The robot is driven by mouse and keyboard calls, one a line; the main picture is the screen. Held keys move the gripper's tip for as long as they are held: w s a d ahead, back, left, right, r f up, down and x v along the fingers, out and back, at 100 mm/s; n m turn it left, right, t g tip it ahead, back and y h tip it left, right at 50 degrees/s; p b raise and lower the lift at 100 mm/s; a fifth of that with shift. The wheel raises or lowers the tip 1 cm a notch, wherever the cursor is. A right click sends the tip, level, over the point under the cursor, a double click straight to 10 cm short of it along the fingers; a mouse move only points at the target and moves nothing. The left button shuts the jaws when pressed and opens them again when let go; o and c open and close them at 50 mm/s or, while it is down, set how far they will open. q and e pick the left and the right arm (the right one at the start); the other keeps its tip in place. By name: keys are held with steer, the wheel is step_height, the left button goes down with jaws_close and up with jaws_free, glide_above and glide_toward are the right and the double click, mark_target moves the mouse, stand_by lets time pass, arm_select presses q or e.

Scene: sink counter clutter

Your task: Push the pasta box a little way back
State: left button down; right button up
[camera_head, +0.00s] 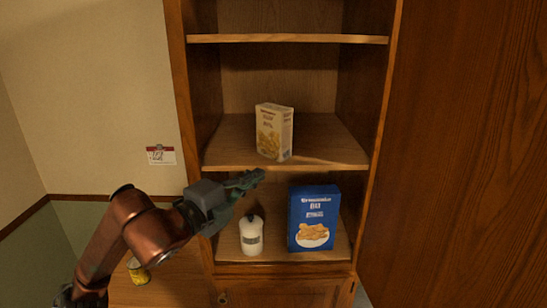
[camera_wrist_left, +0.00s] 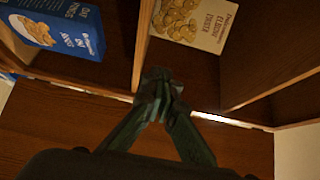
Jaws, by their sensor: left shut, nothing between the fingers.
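The pasta box (camera_head: 270,133) is a cream carton with pasta pieces printed on its front. It stands upright near the front of the middle shelf, and it shows at the top of the left wrist view (camera_wrist_left: 193,20). My left gripper (camera_head: 256,178) is shut and empty, with its fingertips together in the left wrist view (camera_wrist_left: 157,84). In the head view it appears just below the front edge of the middle shelf, left of and below the box. A gap shows between the fingertips and the box. My right gripper is not in view.
A blue box (camera_head: 315,216) and a white bottle (camera_head: 251,236) stand on the lower shelf. The middle shelf (camera_head: 322,147) is clear beside the pasta box, with room behind. Cabinet side walls bound it. A yellow can (camera_head: 138,272) sits on the lower left surface.

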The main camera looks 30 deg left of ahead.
arm_select(q)
steer(key=p, duration=0.3)
glide_toward(281, 153)
steer(key=w+d, duration=0.3)
steer(key=w+a+p, duration=0.1)
steer(key=w+a, duration=0.1)
steer(key=w, duration=0.1)
steer(key=shift+w+a+p, duration=0.15)
steer(key=shift+w+p, duration=0.05)
steer(key=shift+p, duration=0.2)
steer(key=shift+w, duration=0.15)
steer(key=shift+f, duration=0.1)
